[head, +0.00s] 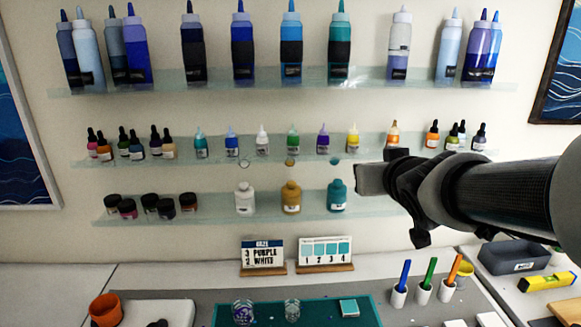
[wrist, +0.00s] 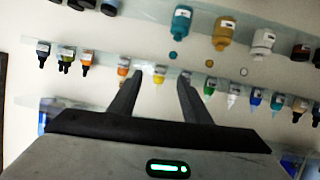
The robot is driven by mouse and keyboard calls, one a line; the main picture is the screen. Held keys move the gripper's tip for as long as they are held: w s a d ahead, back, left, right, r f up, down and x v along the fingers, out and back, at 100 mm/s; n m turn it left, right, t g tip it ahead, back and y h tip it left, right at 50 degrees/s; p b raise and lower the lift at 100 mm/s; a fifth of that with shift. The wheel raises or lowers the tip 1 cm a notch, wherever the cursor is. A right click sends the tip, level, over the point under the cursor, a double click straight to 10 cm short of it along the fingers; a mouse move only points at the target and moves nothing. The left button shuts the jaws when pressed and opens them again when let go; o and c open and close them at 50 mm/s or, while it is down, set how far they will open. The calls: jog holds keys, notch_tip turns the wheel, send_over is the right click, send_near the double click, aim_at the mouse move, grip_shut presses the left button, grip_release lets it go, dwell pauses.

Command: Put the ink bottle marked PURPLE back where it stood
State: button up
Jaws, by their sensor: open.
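A small bottle with a purple body and dark blue tip (head: 323,140) stands upright on the middle glass shelf, between a green bottle (head: 293,140) and a yellow one (head: 353,139). Its label is too small to read. My gripper (head: 372,178) is open and empty in front of the shelves, right of the teal jar. The wrist view is upside down; there the open fingers (wrist: 160,74) frame the yellow bottle (wrist: 159,75). The purple bottle is partly hidden by the right fingertip there.
The middle shelf (head: 220,157) holds a close row of small bottles. The lower shelf has white, ochre and teal (head: 337,195) jars. A card (head: 263,253) reads HAZE, 3 PURPLE, 2 WHITE. Two clear cups (head: 243,312) (head: 292,310) stand on a teal mat; the left one contains purple.

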jog(key=s+a+f+g, duration=0.2)
jog(key=s+f, duration=0.1)
jog(key=s, duration=0.4)
jog(key=s+a+f+g, duration=0.2)
jog(key=s+g, duration=0.1)
jog(key=s, duration=0.4)
jog(key=s+a+f+g+y, duration=0.1)
jog(key=s+a+f+g, duration=0.2)
jog(key=s, duration=0.5)
jog(key=shift+f, duration=0.3)
